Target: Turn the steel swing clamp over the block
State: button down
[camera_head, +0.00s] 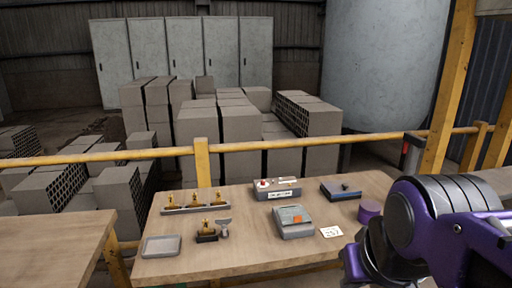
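A small dark block with a brass-coloured piece on it (206,234) stands near the front left of the wooden table. A small grey metal piece (223,229), which looks like the steel swing clamp, is just to its right. Its head appears turned away to the side rather than over the block, but it is too small to tell exactly. My purple and black arm fills the right side of the picture, to the right of the clamp and well apart from it. No gripper fingers show.
A rail with brass pieces (193,209) stands behind the block. A grey tray (162,246) lies left. A grey device with an orange screen (293,222), button box (277,188), dark blue box (341,191), purple cylinder (369,210) and number card (331,232) are right. A yellow railing (265,145) runs behind.

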aim_at(223, 222)
jog(key=u, duration=0.75)
